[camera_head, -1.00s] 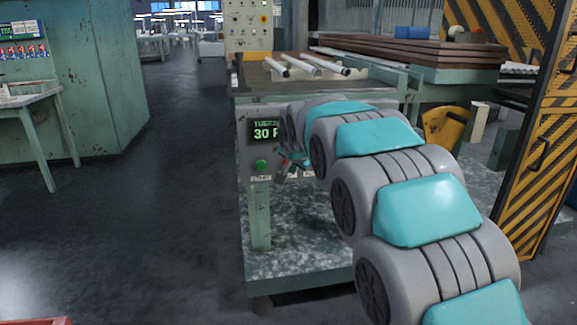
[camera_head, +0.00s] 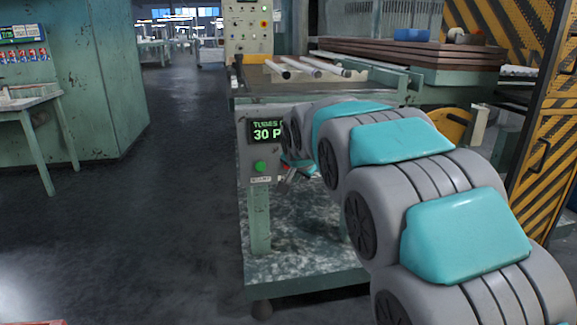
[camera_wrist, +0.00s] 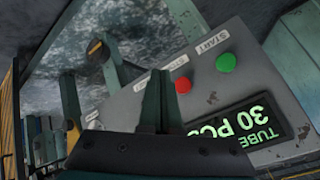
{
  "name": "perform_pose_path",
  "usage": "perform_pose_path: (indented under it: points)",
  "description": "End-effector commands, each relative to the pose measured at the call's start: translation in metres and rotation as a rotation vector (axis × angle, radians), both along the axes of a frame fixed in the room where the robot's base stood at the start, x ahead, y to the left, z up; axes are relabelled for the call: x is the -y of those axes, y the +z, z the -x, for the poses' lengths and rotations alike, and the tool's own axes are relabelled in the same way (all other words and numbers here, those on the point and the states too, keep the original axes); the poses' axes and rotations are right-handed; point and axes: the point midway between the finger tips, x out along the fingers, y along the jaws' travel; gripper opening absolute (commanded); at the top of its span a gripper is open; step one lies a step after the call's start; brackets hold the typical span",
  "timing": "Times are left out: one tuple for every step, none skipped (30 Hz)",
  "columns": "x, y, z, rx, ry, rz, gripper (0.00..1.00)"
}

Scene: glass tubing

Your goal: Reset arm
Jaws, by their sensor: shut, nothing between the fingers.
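My arm reaches from the lower right toward the front of the machine. My gripper (camera_head: 287,181) is small and partly hidden by the arm, close to the control panel (camera_head: 255,147). In the wrist view my gripper (camera_wrist: 158,85) is shut and empty, its fingers over the panel. There the green START button (camera_wrist: 226,62), a red button (camera_wrist: 183,85) and the lit display (camera_wrist: 238,125) reading 30 PCS stand to the right of the fingers. The fingers appear apart from both buttons. The green button (camera_head: 260,166) also shows in the head view.
Glass tubes (camera_head: 297,66) lie on the machine's top. A stack of brown boards (camera_head: 410,55) stands behind, and a black-and-yellow striped post (camera_head: 545,140) is on the right. The floor (camera_head: 180,150) to the left is open.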

Motion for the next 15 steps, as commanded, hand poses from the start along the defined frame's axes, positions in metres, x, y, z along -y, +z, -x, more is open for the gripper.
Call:
perform_pose_path:
  points:
    - [0.0,0.0,0.0,0.0,-0.001,0.001,0.0]
    - [0.001,0.0,0.001,-0.003,0.0,0.002,0.0]
    - [0.005,-0.001,0.004,-0.008,0.0,0.007,0.0]
    - [0.008,-0.002,0.007,-0.015,0.0,0.013,0.0]
    - [0.014,-0.004,0.012,-0.025,0.001,0.023,0.0]
    - [0.023,-0.007,0.021,-0.043,0.003,0.038,0.0]
    - [0.031,-0.01,0.029,-0.061,0.006,0.053,0.0]
    - [0.041,-0.014,0.04,-0.081,0.009,0.069,0.0]
    - [0.055,-0.019,0.055,-0.114,0.014,0.093,0.0]
    - [0.066,-0.025,0.069,-0.143,0.021,0.113,0.0]
    - [0.077,-0.03,0.084,-0.172,0.029,0.132,0.0]
    - [0.091,-0.036,0.103,-0.208,0.04,0.155,0.0]
    - [0.1,-0.042,0.118,-0.24,0.05,0.172,0.0]
    - [0.11,-0.048,0.135,-0.273,0.061,0.188,0.0]
    - [0.121,-0.054,0.156,-0.31,0.076,0.206,0.0]
